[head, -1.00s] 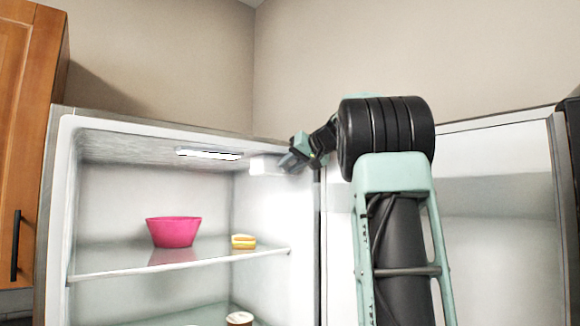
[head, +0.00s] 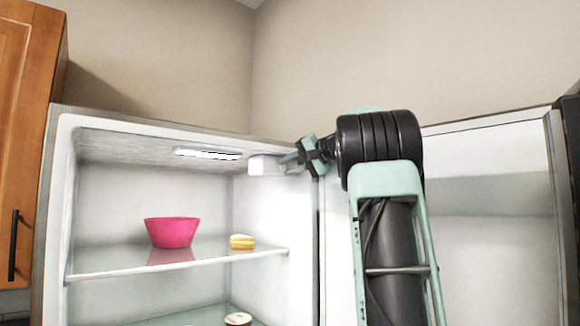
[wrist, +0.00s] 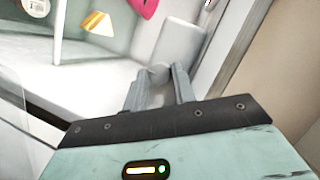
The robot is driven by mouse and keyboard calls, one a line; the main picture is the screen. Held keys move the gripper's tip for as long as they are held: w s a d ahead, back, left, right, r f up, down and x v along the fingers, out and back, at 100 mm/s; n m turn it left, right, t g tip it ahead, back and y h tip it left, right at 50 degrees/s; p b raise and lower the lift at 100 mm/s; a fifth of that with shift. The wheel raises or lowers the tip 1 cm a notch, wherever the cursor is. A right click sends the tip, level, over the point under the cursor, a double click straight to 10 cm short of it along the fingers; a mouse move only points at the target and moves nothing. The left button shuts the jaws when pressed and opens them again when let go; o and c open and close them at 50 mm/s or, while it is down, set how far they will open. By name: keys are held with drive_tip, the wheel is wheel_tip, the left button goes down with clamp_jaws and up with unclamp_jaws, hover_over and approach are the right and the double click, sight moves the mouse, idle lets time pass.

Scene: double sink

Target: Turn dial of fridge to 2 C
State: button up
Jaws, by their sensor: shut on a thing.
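The open fridge (head: 180,120) fills the left and middle of the head view. A white dial housing (head: 264,165) hangs near its ceiling at the right wall. It also shows as a pale block in the wrist view (wrist: 180,45). A small round light-grey dial (wrist: 158,72) faces my gripper there. My gripper (head: 288,163) reaches in from the right; in the wrist view its two grey fingers are shut on the dial, one on each side. The dial's markings cannot be read in either view.
A pink bowl (head: 172,232) and a yellow-and-white cake slice (head: 242,241) stand on the upper shelf (head: 100,268). A round container (head: 238,319) sits lower. The fridge door (head: 490,220) stands open on the right, behind my arm.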

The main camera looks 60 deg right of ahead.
idle(0.3)
drive_tip(key=o, duration=1)
drive_tip(key=shift+d, duration=0.1)
drive_tip(key=shift+r, duration=0.1)
